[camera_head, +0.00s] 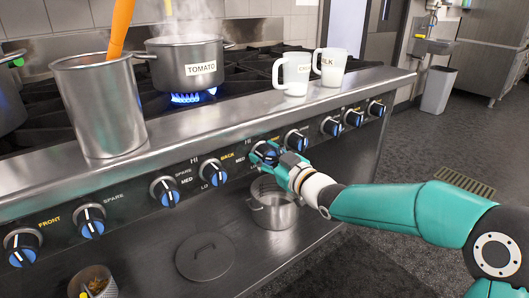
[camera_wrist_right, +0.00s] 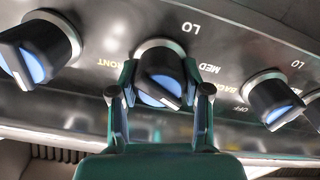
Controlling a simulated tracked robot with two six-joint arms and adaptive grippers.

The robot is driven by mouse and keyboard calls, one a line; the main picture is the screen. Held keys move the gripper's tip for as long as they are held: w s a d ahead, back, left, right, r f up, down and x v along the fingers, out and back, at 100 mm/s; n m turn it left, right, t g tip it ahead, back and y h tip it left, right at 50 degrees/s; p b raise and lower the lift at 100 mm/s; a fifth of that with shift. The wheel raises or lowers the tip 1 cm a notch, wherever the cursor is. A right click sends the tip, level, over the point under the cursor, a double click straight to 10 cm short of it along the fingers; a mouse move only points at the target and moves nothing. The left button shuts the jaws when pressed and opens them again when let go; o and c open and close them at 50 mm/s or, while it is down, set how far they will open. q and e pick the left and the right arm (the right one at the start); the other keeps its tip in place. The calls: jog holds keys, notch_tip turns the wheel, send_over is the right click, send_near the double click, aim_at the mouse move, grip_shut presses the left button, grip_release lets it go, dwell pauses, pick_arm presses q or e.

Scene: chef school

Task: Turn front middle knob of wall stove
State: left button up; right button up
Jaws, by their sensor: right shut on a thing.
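The wall stove (camera_head: 140,165) has a front panel with a row of black knobs with blue faces. My right gripper (camera_head: 268,155) is at the knob (camera_wrist_right: 160,78) in the middle of the row. In the right wrist view, its two fingers (camera_wrist_right: 160,92) stand on either side of this knob, shut on it. The knob's blue face and white pointer line are tilted, pointing down and right in that view. FRONT is printed to its left there and BACK to its right. My left gripper is not in view.
Neighbouring knobs (camera_wrist_right: 40,52) and (camera_wrist_right: 272,98) sit close on both sides. On the stove stand a steaming TOMATO pot (camera_head: 187,75) over a blue flame, a tall metal pot (camera_head: 100,110) and two white mugs (camera_head: 292,75). A small pot (camera_head: 274,212) and lid (camera_head: 204,257) lie below.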

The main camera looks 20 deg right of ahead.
jog(key=m, duration=0.2)
jog(key=m+p, duration=0.1)
jog(key=m, duration=0.1)
jog(key=m+p, duration=0.1)
jog(key=m, duration=0.1)
jog(key=shift+d+f+m, duration=0.1)
jog(key=shift+f+m, duration=0.2)
jog(key=shift+f, duration=0.05)
jog(key=m+p, duration=0.2)
jog(key=m, duration=0.3)
jog(key=shift+f+m, duration=0.15)
jog(key=shift+m, duration=0.25)
jog(key=o, duration=1.2)
jog(key=shift+c, duration=0.2)
jog(key=shift+r, duration=0.2)
jog(key=shift+s+d+r, duration=0.1)
jog(key=shift+s+d, duration=0.2)
jog(key=shift+s, duration=0.1)
jog(key=v, duration=1.1)
